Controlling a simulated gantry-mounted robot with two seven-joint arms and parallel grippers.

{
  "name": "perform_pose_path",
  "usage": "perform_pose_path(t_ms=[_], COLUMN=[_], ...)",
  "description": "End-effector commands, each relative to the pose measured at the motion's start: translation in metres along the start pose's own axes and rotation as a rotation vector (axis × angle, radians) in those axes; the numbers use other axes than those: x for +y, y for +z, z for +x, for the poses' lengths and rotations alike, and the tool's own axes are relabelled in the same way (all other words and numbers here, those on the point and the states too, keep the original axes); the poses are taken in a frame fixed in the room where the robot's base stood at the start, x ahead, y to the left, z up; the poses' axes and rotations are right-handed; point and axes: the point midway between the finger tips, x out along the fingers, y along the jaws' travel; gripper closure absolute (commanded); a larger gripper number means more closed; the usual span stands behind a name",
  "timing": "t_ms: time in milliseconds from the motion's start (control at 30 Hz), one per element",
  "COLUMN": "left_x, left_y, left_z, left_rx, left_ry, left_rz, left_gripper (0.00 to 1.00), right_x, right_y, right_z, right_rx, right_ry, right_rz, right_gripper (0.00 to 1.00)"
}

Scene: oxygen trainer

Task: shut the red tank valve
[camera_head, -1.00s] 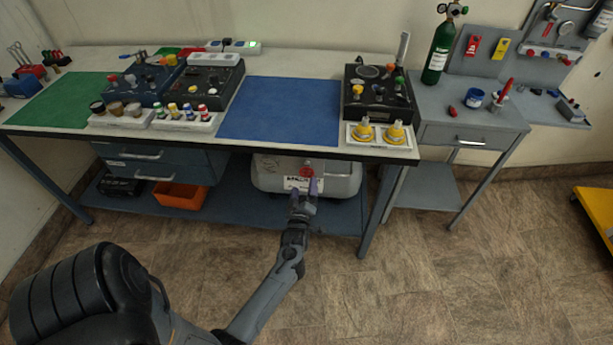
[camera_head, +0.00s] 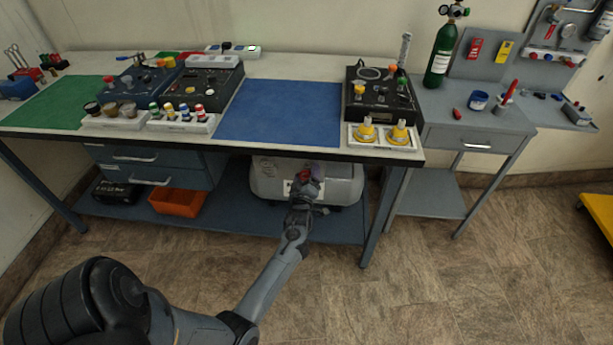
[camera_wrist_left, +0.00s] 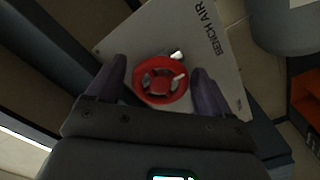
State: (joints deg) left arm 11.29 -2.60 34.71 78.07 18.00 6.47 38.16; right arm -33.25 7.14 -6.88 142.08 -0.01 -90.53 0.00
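The red tank valve (camera_wrist_left: 160,82) is a round red handwheel in front of a grey-white plate lettered BENCH AIR (camera_wrist_left: 213,45). In the head view, some red of the valve (camera_head: 316,169) shows at the front of the grey tank (camera_head: 343,184) on the bench's lower shelf. My left gripper (camera_wrist_left: 158,67) is open, with one purple finger on each side of the handwheel and gaps visible between fingers and rim. It also shows in the head view (camera_head: 305,177), where it partly hides the valve. My right gripper is not in view.
The bench top (camera_head: 290,65) overhangs the tank. An orange bin (camera_head: 178,202) and drawers (camera_head: 150,169) stand left of the tank. A bench leg (camera_head: 384,217) stands close on its right. The floor in front is open.

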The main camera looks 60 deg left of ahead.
Motion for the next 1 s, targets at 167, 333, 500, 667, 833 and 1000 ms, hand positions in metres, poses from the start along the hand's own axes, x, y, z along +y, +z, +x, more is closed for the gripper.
perform_pose_path(t_ms=[167,333,500,667,833,1000], left_x=[0.000,0.000,0.000,0.001,0.002,0.003], left_y=[0.000,0.000,-0.001,-0.001,-0.003,-0.004], left_z=[0.000,0.000,0.000,0.000,0.000,0.000], left_rx=[0.000,0.001,0.001,0.002,0.003,0.004], left_ry=[0.000,0.000,0.001,0.001,0.001,0.002], left_rz=[0.000,0.000,0.000,0.009,0.055,0.152], left_gripper=[0.48,0.71,0.71,0.71,0.71,0.71], right_x=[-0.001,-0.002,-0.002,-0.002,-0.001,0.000], right_y=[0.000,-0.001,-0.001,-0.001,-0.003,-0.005], right_z=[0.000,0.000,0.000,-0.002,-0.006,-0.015], right_rx=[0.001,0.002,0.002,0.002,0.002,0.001], right_ry=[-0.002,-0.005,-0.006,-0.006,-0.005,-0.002], right_rz=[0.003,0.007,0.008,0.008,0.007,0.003], right_gripper=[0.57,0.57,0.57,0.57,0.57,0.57])
